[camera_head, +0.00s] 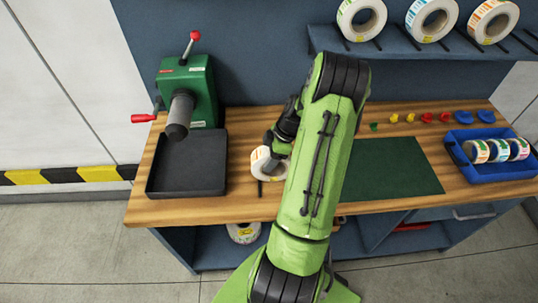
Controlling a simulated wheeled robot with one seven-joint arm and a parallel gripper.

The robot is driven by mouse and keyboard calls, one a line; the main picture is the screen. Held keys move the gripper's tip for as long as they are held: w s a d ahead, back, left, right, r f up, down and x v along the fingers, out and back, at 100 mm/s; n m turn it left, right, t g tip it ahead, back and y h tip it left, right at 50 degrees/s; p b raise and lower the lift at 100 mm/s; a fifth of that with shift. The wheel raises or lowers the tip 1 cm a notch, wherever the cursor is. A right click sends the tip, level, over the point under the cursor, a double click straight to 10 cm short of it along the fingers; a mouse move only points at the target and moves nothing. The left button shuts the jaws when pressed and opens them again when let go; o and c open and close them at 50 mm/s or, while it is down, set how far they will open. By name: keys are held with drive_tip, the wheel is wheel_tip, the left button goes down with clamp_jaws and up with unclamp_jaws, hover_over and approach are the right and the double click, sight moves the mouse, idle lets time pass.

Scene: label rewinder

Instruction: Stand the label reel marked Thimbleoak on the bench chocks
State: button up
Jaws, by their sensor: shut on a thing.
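A white label reel (258,166) with a thin orange edge is at the middle of the wooden bench, upright or nearly so. Its marking cannot be read, and my arm hides its right side. My gripper (273,148) is at the reel's upper part and shut on it. A short black bar (260,188), which looks like one of the bench chocks, shows just under the reel's front. I cannot tell whether the reel touches it. Any other chock is hidden behind the reel and my arm.
A green rewinder (187,88) with a grey spindle stands at the left behind a black tray (187,185). Several reels stand on the upper shelf (405,48). A green mat (398,168) lies right of my arm, beside a blue crate (505,171) of small reels. Another reel (243,232) sits below the bench.

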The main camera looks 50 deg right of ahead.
drive_tip(key=shift+f, duration=0.55)
drive_tip(key=shift+r, duration=0.1)
drive_tip(key=o, duration=1.6)
drive_tip(key=p+v, duration=0.1)
drive_tip(key=v, duration=1.4)
drive_tip(key=shift+s+d+r, duration=0.1)
drive_tip(key=shift+s+r, duration=0.05)
drive_tip(key=shift+r, duration=0.25)
